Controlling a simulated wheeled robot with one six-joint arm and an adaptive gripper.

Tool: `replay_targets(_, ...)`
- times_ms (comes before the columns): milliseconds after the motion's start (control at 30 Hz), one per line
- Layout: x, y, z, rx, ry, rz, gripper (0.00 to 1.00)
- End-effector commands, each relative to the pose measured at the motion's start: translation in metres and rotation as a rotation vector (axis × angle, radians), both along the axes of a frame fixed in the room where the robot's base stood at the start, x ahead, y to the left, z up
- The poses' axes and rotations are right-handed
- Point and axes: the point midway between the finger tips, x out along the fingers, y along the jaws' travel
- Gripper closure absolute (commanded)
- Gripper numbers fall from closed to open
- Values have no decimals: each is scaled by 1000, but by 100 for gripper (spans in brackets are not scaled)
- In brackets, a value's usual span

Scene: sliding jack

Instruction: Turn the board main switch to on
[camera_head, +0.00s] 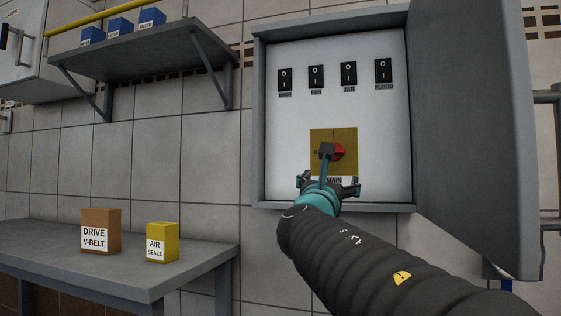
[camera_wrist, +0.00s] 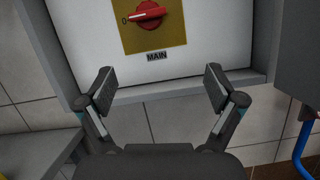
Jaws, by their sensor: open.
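The board main switch is a red rotary knob (camera_head: 339,152) on a yellow plate (camera_head: 347,170) low in the open grey board. In the wrist view the red knob (camera_wrist: 150,13) lies nearly level, its left end by the O mark, with the MAIN label (camera_wrist: 157,56) below. In the head view an I mark shows above it. My gripper (camera_wrist: 160,88) is open and empty, its fingers spread wide, and the knob appears above and between them in the wrist view. In the head view my gripper (camera_head: 328,168) partly covers the knob's left side; the remaining gap is unclear.
Several black rocker switches (camera_head: 348,75) line the board above the knob. The board's grey door (camera_head: 465,110) stands open at the right. A bench (camera_head: 190,270) at left holds a brown box (camera_head: 101,231) and a yellow box (camera_head: 162,242). A shelf (camera_head: 150,52) hangs above.

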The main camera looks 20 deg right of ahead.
Motion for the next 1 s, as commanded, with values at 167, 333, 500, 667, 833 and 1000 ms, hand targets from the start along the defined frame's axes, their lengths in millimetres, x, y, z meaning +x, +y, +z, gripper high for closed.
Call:
replay_targets(167,11,7,16,-141,24,-17,7)
replay_targets(333,22,0,25,-157,27,-22,7)
replay_targets(500,44,-15,36,-156,28,-22,7)
replay_targets(667,68,-31,47,-154,28,-20,7)
replay_targets(833,90,-46,59,-153,28,-20,7)
replay_targets(1000,107,-57,67,-152,27,-19,7)
